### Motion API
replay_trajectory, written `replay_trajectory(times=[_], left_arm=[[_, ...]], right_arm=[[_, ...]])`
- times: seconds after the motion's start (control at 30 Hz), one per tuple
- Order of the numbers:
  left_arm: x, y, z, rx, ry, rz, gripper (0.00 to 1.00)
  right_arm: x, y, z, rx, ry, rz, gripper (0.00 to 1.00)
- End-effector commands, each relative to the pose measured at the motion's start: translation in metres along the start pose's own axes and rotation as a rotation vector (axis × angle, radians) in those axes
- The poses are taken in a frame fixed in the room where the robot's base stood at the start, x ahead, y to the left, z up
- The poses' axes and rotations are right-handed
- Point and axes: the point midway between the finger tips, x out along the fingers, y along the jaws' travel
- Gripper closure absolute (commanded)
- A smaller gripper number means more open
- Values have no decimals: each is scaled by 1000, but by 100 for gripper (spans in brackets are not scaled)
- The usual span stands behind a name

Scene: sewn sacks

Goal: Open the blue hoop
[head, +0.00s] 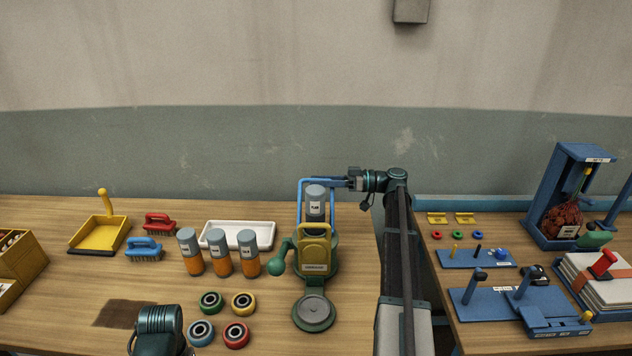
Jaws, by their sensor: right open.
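The blue hoop (301,205) stands upright on a green machine (318,268) at the middle of the table. It frames a grey labelled canister (316,203) on the machine's top. A yellow handle-like part (315,230) is on the machine's front, a green ball knob (277,268) at its left, and a round grey plate (314,311) in front. My right gripper (347,183) is at the hoop's upper right corner, with its jaws open. Whether it touches the hoop I cannot tell. Part of my left arm shows at the bottom left; its gripper is out of view.
Several orange-and-grey cylinders (219,253) stand left of the machine before a white tray (238,236). Several coloured rings (236,335) lie in front. Brushes (145,250) and a yellow dustpan (98,233) are farther left. A second table at right holds blue fixtures (505,308).

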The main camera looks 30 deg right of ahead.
Motion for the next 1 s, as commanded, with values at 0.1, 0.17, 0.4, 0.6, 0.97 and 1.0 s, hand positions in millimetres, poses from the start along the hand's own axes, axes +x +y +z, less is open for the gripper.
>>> replay_trajectory(times=[0.1,0.17,0.4,0.6,0.97,1.0], left_arm=[[0,0,0,0,0,0,50],[0,0,0,0,0,0,50],[0,0,0,0,0,0,50],[0,0,0,0,0,0,50],[0,0,0,0,0,0,50],[0,0,0,0,0,0,50]], right_arm=[[9,0,0,0,0,0,54],[11,0,0,0,0,1,54],[13,0,0,0,0,1,54],[13,0,0,0,0,1,76],[13,2,0,0,0,3,100],[13,2,0,0,0,3,100]])
